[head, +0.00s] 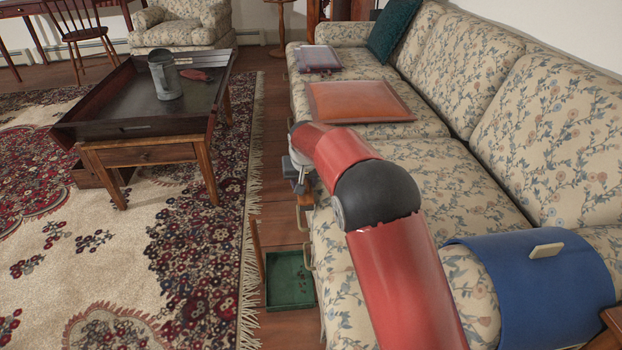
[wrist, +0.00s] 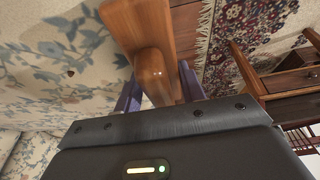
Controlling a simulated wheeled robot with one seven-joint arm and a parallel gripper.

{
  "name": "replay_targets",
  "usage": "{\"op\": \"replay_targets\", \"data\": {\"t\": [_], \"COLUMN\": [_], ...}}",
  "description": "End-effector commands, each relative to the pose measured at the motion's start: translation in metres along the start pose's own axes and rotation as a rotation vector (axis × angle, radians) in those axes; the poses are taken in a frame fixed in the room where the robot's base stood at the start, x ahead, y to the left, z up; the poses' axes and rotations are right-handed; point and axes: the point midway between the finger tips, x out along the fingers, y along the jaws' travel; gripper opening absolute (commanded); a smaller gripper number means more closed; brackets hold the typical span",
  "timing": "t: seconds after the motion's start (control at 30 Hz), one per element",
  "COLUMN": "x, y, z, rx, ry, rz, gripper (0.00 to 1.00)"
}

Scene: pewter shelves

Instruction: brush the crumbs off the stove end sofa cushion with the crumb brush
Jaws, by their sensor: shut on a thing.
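My gripper (wrist: 160,88) is shut on a wooden piece (wrist: 150,70), which looks like the crumb brush's handle; its bristles are not clear. In the head view my gripper (head: 301,178) is at the sofa's front edge, partly behind my red arm, with a bit of wood (head: 305,204) below it. The floral sofa (head: 545,115) has several seat cushions; the near one (head: 350,290) is partly covered by my arm. A small dark speck, perhaps a crumb, lies on floral cloth (wrist: 60,95) in the wrist view. No stove is in view, so I cannot tell which end is meant.
A green pan (head: 290,305) with dark specks in it stands on the floor by the sofa front. A blue cover (head: 555,290) drapes the near armrest. A low table (head: 115,95) stands left.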

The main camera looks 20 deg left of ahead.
Motion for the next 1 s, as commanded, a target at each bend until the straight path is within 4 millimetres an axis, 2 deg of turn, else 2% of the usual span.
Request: {"op": "replay_targets", "data": {"t": [0.2, 0.33, 0.9, 1.0], "x": [0.002, -0.005, -0.07, -0.075], "y": [-0.001, 0.0, 0.001, 0.001], "z": [0.002, -0.001, -0.029, -0.032], "rx": [-0.001, -0.001, 0.0, 0.0], "ry": [-0.005, -0.005, 0.001, 0.0], "rz": [-0.001, -0.001, 0.0, 0.001], "gripper": [0.21, 0.21, 0.21, 0.21]}}
